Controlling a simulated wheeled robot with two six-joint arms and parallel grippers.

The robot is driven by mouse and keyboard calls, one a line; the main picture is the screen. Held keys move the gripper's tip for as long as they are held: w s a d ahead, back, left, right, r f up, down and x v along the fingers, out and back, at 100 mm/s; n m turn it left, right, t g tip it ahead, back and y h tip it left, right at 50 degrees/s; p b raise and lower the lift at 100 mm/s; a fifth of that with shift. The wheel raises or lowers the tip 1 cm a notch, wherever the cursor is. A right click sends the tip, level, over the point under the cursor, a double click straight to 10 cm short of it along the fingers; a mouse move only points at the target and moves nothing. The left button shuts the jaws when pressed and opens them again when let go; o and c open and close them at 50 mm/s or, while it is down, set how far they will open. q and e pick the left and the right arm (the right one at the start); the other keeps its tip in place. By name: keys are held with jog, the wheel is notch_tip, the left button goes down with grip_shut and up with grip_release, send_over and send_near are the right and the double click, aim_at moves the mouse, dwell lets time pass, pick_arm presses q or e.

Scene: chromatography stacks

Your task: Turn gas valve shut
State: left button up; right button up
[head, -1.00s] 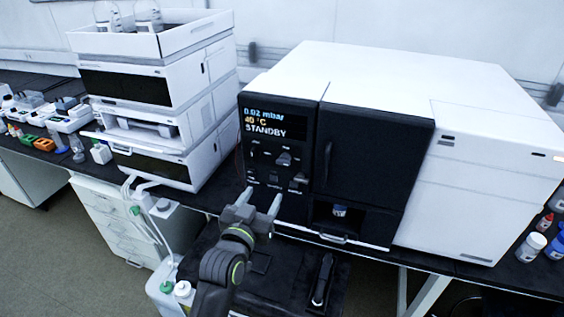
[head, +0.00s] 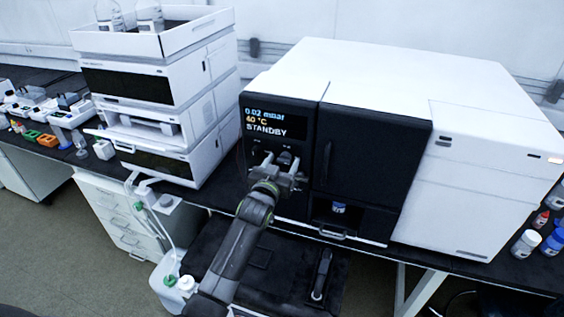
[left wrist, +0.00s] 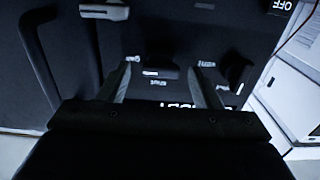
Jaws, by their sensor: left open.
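The instrument's black control panel (head: 276,140) carries several small knobs under a display reading 0.02 mbar, 40 °C and STANDBY. My left gripper (head: 280,168) is in front of these knobs and hides some of them. In the left wrist view, its open fingers (left wrist: 162,72) stand either side of a dark knob (left wrist: 160,73), with gaps showing on both sides. A second dark knob (left wrist: 236,70) lies right of the fingers. Labels near the knobs are too small or cut off to tell which is the gas valve. The right gripper is not in view.
A black door (head: 365,150) with a vertical handle is right of the panel; the handle (left wrist: 40,55) shows close in the left wrist view. A white module stack (head: 155,90) stands at left. Bottles (head: 527,243) stand at far right. A black tray area lies below.

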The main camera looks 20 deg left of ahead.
pick_arm(q)
jog(key=shift+w, duration=0.25)
jog(key=shift+c, duration=0.2)
jog(key=c, duration=0.9)
jog(key=shift+c, duration=0.2)
